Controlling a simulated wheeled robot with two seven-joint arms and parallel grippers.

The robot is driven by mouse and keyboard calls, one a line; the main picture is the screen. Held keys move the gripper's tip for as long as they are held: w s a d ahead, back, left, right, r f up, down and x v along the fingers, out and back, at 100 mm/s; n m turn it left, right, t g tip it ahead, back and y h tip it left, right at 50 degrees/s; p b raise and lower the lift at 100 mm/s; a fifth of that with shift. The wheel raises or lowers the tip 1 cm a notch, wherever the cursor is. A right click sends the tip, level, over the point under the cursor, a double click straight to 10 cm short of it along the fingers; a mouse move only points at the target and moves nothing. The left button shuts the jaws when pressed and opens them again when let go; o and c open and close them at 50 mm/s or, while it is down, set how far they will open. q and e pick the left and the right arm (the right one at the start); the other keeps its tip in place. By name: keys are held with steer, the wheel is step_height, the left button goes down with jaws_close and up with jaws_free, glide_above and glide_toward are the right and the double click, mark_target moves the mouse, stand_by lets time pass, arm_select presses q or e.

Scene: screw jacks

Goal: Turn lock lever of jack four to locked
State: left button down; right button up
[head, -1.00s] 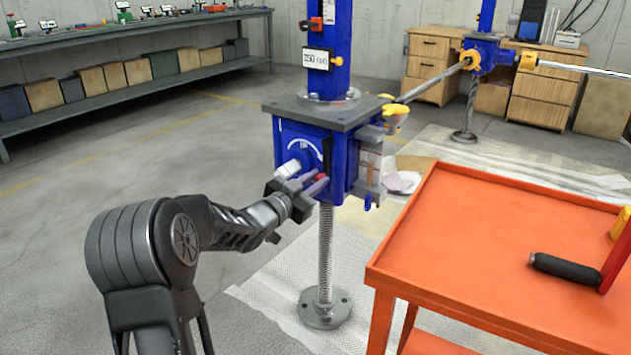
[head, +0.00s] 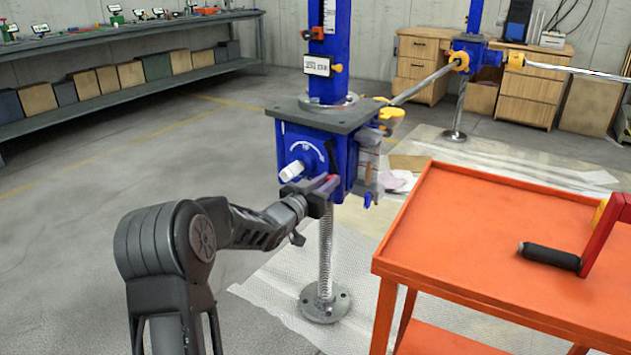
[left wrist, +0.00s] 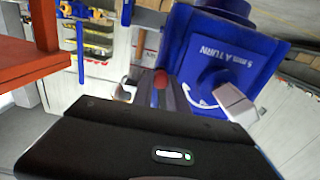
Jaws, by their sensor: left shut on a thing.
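A blue screw jack (head: 305,160) stands on a threaded screw with a round grey foot. I cannot read a jack number on it. Its front face has a white knob (head: 293,172) under a curved arrow, and a dark lever (head: 330,150) to the right. My left gripper (head: 326,184) is at the lower right of this face, its fingers closed around a small red tip. In the left wrist view the red tip (left wrist: 161,79) sits between the fingers, beside the face marked "5 mm A TURN". The fingers hide how the tip joins the lever. My right gripper is not in view.
An orange cart (head: 480,230) stands close at the right, with a black-handled red crank (head: 550,257) on it. A second blue jack (head: 470,52) with long bars stands behind. A shelf bench (head: 120,40) lines the back left. The left floor is clear.

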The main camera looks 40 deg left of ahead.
arm_select(q)
steer(key=d+r+n+p, duration=0.5)
steer(key=r+n+p, duration=0.3)
steer(key=n, duration=0.6)
steer(key=shift+d+p, duration=0.25)
steer(key=shift+p, duration=0.45)
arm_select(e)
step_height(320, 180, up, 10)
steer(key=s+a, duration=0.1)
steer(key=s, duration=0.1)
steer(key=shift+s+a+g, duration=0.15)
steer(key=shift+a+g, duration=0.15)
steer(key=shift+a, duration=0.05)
arm_select(q)
steer(key=shift+w+r, duration=0.1)
steer(key=c, duration=1.5)
jaws_free()
steer(key=shift+o, duration=1)
